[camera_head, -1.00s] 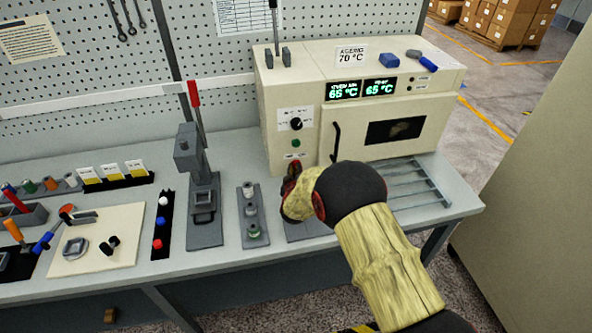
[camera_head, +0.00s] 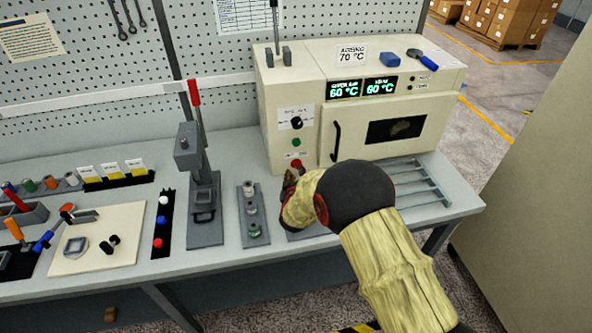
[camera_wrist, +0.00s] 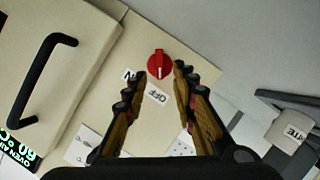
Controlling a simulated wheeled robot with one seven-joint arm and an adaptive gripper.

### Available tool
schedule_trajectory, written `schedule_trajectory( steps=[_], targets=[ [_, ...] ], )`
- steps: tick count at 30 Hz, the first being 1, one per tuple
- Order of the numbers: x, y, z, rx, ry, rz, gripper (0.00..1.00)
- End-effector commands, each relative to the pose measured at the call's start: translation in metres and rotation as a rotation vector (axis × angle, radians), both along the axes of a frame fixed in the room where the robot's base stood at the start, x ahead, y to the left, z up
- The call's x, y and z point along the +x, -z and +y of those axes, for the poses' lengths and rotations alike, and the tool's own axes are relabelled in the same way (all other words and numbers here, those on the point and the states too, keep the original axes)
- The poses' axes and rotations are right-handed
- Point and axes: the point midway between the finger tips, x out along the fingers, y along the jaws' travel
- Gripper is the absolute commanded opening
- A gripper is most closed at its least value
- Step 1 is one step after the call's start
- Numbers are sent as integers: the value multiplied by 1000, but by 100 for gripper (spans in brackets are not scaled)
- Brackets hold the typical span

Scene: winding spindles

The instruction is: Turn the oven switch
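The cream oven (camera_head: 373,150) stands on the bench with its door closed. Its red switch knob (camera_wrist: 159,64) is on the front panel, and it also shows in the head view (camera_head: 296,163) just above my gripper. In the wrist view an OFF label (camera_wrist: 157,94) and a partly hidden ON label (camera_wrist: 131,74) lie beside the knob. A pale mark on the knob appears to face the OFF label. My gripper (camera_wrist: 159,74) is open, with its fingertips on either side of the knob's image; I cannot tell whether they touch it. Both oven displays (camera_head: 362,88) read 60 °C.
The black door handle (camera_head: 336,141) sticks out right of the knob. A black dial (camera_head: 297,123) and a green button (camera_head: 296,142) are above it. A lever press (camera_head: 200,180) and spindle holder (camera_head: 252,215) stand left; a rack (camera_head: 425,190) lies right.

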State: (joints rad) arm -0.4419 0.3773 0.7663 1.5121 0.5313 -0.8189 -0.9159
Motion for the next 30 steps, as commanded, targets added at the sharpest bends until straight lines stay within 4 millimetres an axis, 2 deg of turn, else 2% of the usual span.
schedule_trajectory(
  steps=[6, 12, 18, 30],
  targets=[
    [-41, -14, -1, 1, 0, -1, 27],
    [-66, -22, -2, 0, -1, 0, 27],
    [-74, -24, -3, 0, 0, 0, 27],
    [-74, -24, -3, 0, 0, 0, 27]
  ],
)
